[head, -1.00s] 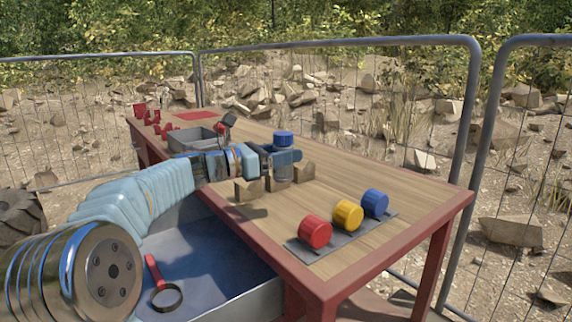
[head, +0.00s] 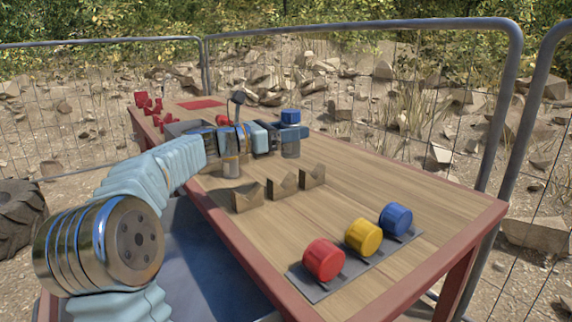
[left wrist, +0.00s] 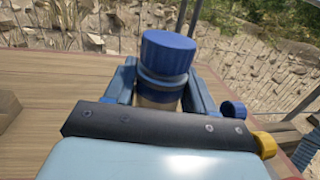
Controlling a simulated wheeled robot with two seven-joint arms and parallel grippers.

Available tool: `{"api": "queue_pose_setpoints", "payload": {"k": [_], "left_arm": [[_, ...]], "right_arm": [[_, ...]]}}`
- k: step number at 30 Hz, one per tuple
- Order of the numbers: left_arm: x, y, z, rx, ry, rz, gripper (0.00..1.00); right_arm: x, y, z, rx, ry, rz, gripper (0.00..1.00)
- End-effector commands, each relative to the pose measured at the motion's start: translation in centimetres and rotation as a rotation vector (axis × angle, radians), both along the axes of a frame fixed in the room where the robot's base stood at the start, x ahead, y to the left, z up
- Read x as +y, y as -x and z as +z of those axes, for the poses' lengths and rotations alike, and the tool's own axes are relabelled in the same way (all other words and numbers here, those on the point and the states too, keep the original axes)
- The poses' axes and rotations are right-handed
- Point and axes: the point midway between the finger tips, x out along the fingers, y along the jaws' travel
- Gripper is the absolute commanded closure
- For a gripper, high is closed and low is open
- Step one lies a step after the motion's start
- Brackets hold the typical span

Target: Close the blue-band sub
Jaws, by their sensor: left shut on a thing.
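The blue-topped sub (head: 290,150) is a grey cylinder with a blue knurled top (head: 290,117). It is upright between the fingers of my left gripper (head: 290,132), which is shut on it. In the left wrist view the blue top (left wrist: 168,52) sits above a blue band (left wrist: 163,88) and a pale body, with a finger on each side. The lower end is partly hidden, and I cannot tell whether it touches the table. A separate blue cap (head: 396,219) lies on the grey mat at the table's near right. My right gripper is out of view.
Yellow (head: 363,237) and red (head: 323,260) caps share the grey mat (head: 318,291). V-notched blocks (head: 247,197) stand mid-table. Red items (head: 150,106) are at the far left.

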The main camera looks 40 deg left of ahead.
Motion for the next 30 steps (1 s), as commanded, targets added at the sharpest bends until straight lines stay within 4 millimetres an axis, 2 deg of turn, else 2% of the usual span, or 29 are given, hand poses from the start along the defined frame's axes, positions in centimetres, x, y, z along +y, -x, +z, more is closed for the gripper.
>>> {"api": "queue_pose_setpoints", "payload": {"k": [6,9,12,18,30], "left_arm": [[3.9,-3.9,-2.1,-0.002,0.005,-0.001,1.00],[5.0,-5.0,-4.4,0.000,0.005,0.000,1.00],[5.9,-5.9,-5.9,-0.001,0.004,-0.001,1.00],[6.7,-6.8,-7.4,-0.003,0.000,-0.001,1.00],[7.0,-7.0,-7.9,-0.002,0.002,-0.001,1.00]], "right_arm": [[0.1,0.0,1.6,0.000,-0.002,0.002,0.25],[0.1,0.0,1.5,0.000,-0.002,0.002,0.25],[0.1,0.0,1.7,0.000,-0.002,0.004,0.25],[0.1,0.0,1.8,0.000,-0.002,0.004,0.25],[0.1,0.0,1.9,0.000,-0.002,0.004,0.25]]}}
